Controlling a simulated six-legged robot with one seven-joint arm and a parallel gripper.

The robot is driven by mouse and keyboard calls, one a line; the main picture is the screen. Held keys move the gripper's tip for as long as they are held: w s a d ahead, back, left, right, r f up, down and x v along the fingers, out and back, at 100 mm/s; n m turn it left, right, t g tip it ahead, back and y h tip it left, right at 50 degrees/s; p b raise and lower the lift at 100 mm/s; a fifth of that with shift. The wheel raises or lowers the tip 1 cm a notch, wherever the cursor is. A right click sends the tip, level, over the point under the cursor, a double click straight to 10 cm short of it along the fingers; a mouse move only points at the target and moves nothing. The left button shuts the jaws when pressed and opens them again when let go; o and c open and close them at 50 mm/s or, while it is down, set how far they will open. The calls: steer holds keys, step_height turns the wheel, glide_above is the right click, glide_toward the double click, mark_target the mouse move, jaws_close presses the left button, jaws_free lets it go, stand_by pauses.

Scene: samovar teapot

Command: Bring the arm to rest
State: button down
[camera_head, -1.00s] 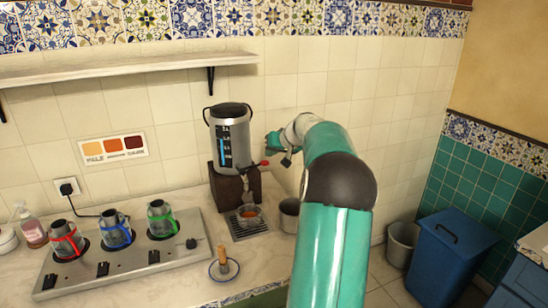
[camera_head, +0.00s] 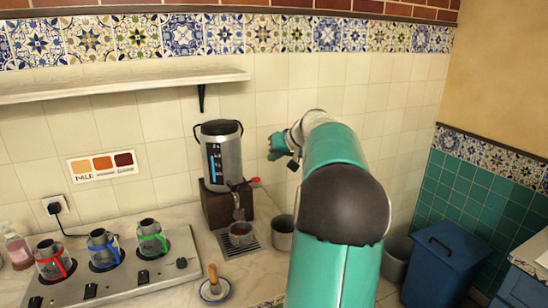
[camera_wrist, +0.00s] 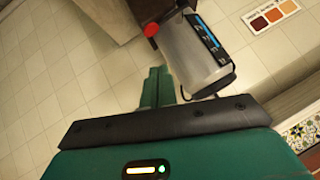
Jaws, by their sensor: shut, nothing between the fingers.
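My arm reaches up on the right of the head view, and my green gripper (camera_head: 276,147) is raised in front of the tiled wall, to the right of the metal urn (camera_head: 226,158). A visible gap separates it from the urn in the head view. In the wrist view my gripper's fingers (camera_wrist: 159,76) are together and hold nothing. The urn (camera_wrist: 195,62) appears just beyond them, with its red tap handle (camera_wrist: 151,30) at the upper left.
A glass cup (camera_head: 240,233) stands on the drip tray under the tap. A metal pot (camera_head: 283,233) stands to its right. Several teapots stand on the burner unit (camera_head: 115,280) at left. A shelf (camera_head: 120,86) juts from the wall. A blue bin (camera_head: 441,265) stands at right.

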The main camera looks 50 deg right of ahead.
stand_by(0.6)
steer(key=w+a+n+g+y, duration=0.1)
steer(key=a+n, duration=0.1)
steer(key=a, duration=1.5)
steer(key=w+a+n+g, duration=0.2)
steer(key=a, duration=1.5)
steer(key=s+a+f+n, duration=0.2)
steer(key=s+a+f, duration=0.2)
steer(key=s+a, duration=0.5)
steer(key=s+a+f+n, duration=0.1)
steer(key=s+a+f, duration=0.3)
steer(key=s+a, duration=0.5)
steer(key=shift+a+f+n+g+y, duration=0.3)
steer(key=shift+a+n+g+y, duration=0.1)
steer(key=shift+a, duration=0.45)
steer(key=shift+w, duration=0.1)
